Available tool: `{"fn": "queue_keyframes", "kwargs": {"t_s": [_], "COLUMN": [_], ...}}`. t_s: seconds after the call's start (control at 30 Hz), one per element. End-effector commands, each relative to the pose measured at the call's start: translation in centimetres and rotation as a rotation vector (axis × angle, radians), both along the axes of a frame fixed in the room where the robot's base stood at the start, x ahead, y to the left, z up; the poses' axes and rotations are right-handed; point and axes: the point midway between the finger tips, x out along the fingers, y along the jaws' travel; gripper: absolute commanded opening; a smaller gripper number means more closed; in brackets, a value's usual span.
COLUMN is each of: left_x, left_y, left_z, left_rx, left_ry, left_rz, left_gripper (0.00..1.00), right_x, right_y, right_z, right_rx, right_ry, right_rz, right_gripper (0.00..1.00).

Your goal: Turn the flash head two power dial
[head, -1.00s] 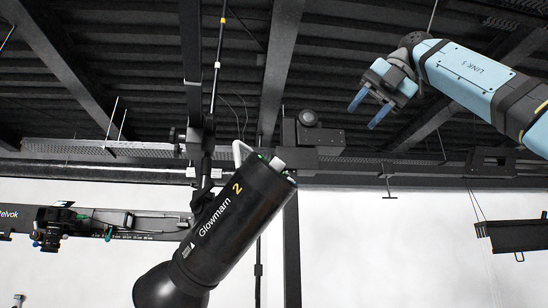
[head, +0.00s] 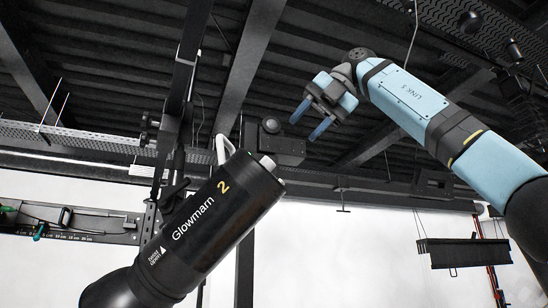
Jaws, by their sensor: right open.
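The flash head two (head: 205,232) is a black cylinder marked "Glowmarn 2" in the head view. It hangs tilted, with its wide end at the lower left and its rear end up at the right. A pale grey knob (head: 268,163), which looks like the power dial, sticks out of the rear end. A white handle or cable (head: 223,148) is beside it. My right gripper (head: 309,120) is above and right of the rear end. Its two blue fingers are apart and empty, pointing down and left, clear of the flash head. My left gripper does not show.
Dark beams and a perforated rail (head: 80,140) run overhead. A black clamp block (head: 283,148) shows just behind the knob. A camera rail (head: 90,225) is at the left, and a black hanging panel (head: 463,252) is at the lower right. Open space lies below my right arm.

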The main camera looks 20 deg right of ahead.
Motion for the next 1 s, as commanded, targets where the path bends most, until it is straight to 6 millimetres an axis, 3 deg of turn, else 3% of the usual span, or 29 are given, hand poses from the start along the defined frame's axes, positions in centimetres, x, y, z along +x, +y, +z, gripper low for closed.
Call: {"fn": "queue_keyframes", "kwargs": {"t_s": [0.2, 0.4, 0.87, 1.0], "left_x": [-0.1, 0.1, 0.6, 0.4], "left_y": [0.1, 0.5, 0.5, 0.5], "left_z": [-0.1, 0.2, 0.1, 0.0], "left_rx": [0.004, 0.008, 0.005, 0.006], "left_ry": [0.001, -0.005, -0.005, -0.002], "left_rz": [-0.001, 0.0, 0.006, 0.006], "left_gripper": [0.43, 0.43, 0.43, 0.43], "right_x": [2.0, 3.2, 3.7, 3.7], "right_y": [2.8, 4.6, 5.4, 5.4], "right_z": [-3.5, -5.5, -6.5, -6.5], "right_rx": [-0.003, -0.003, 0.0, 0.0], "right_ry": [0.002, 0.001, 0.0, 0.0], "right_rz": [0.002, 0.002, 0.001, 0.001], "right_gripper": [0.41, 0.41, 0.41, 0.11]}}
